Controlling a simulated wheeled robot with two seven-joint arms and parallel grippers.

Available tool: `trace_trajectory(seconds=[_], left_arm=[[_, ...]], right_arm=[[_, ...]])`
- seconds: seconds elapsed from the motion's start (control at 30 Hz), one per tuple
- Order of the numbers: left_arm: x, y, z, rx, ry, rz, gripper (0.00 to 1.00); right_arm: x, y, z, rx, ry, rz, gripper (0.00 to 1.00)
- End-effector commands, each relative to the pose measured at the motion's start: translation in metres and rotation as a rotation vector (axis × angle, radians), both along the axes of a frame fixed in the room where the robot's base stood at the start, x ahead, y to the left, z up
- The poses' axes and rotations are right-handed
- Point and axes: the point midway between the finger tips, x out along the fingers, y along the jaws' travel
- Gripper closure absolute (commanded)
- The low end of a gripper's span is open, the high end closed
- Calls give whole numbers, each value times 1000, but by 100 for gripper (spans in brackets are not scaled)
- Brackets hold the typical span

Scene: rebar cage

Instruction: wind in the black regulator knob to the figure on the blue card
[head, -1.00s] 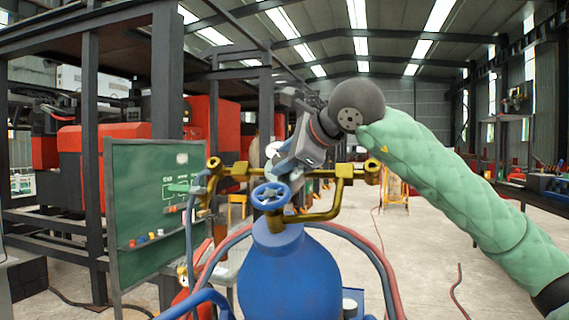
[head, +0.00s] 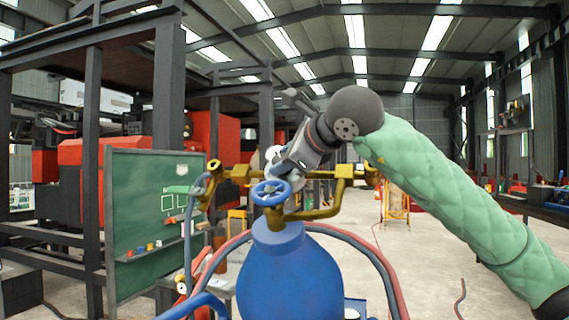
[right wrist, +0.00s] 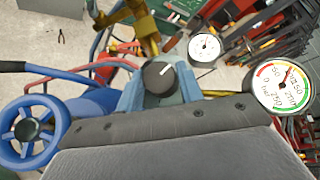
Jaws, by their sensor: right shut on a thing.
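The black regulator knob (right wrist: 158,77) has a white mark pointing up and slightly right in the right wrist view. My right gripper (right wrist: 160,92) is shut on it, with one blue-grey finger on each side. In the head view my right gripper (head: 282,168) reaches in above the blue handwheel (head: 271,192), and the knob is hidden there. A large pressure gauge (right wrist: 283,85) and a smaller white gauge (right wrist: 205,48) face the wrist camera. I cannot read the needles exactly. I cannot make out the blue card. My left gripper is not in view.
A blue cylinder (head: 288,275) stands below a brass manifold (head: 345,182), with red and blue hoses (head: 372,265) around it. A green board (head: 150,220) stands at left. Another view of the handwheel (right wrist: 28,130) is close beside my right gripper. Open floor lies at right.

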Motion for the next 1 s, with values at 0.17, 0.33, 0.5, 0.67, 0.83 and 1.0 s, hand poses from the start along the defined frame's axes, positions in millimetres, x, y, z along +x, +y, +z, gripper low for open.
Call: trace_trajectory(seconds=[0.17, 0.33, 0.5, 0.67, 0.83, 1.0], left_arm=[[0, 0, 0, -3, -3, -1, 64], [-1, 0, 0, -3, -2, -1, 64], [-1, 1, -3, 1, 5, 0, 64], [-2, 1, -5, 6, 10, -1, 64], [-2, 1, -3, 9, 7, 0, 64], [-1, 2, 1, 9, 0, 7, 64]], right_arm=[[0, 1, -3, -3, 4, 0, 86], [0, 1, -3, -3, 4, 0, 59], [0, 0, -2, -2, 2, 0, 42], [0, 0, -1, -1, 1, 0, 42], [-6, -4, 3, -1, 0, -1, 42], [-25, -18, 12, 1, -1, -1, 42]])
